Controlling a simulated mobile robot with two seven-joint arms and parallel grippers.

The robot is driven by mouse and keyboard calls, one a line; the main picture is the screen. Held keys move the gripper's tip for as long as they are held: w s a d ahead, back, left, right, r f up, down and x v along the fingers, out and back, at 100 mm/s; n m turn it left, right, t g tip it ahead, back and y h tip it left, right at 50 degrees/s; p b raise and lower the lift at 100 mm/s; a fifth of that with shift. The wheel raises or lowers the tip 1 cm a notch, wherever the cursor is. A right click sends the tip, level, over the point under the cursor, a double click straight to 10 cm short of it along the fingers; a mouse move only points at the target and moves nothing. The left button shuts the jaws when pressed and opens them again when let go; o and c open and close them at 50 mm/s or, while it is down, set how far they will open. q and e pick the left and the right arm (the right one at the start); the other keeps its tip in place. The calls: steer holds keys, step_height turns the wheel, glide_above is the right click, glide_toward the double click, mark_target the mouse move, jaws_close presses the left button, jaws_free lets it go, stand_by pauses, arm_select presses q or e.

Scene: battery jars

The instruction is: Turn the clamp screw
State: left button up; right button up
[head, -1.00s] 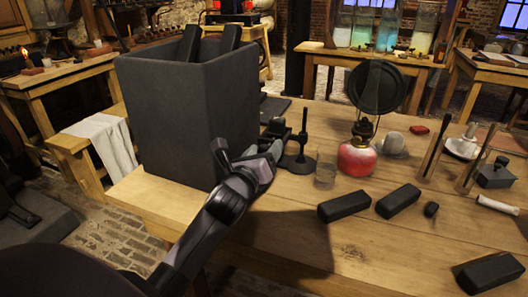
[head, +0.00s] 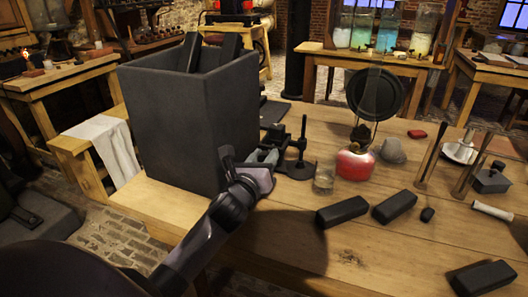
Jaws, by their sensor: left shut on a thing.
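A small black clamp stand (head: 301,147) with an upright post and a round foot stands on the wooden table, right beside the tall dark box. A dark clamp block (head: 275,133) sits just left of the post. My left gripper (head: 268,157) reaches in from the lower left, low beside the box, with its fingers shut at the clamp. The clamp screw itself is hidden by the fingers and too small to make out. My right gripper is not in view.
The tall dark box (head: 175,130) stands close left of my gripper, with dark plates sticking out of it. Dark blocks (head: 342,211) lie nearer the front edge.

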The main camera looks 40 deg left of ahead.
arm_select(q)
steer(key=shift+r+m+p, duration=0.3)
steer(key=shift+m+p, duration=0.6)
steer(key=shift+p, duration=0.1)
steer(key=m+p, duration=0.4)
steer(key=shift+d+f+m, duration=0.1)
steer(key=shift+m, duration=0.2)
steer(key=m+p, duration=0.4)
steer(key=shift+m, duration=0.3)
steer(key=m+p, duration=0.3)
steer(key=m, duration=0.2)
steer(key=shift+f, duration=0.15)
steer(key=shift+d+m, duration=0.1)
steer(key=shift+m, duration=1)
steer(key=m, duration=0.2)
steer(key=shift+f+m+p, duration=0.15)
steer(key=shift+m+p, duration=0.15)
steer(key=shift+p, duration=0.1)
steer(key=m, duration=0.3)
steer(key=shift+m, duration=2.2)
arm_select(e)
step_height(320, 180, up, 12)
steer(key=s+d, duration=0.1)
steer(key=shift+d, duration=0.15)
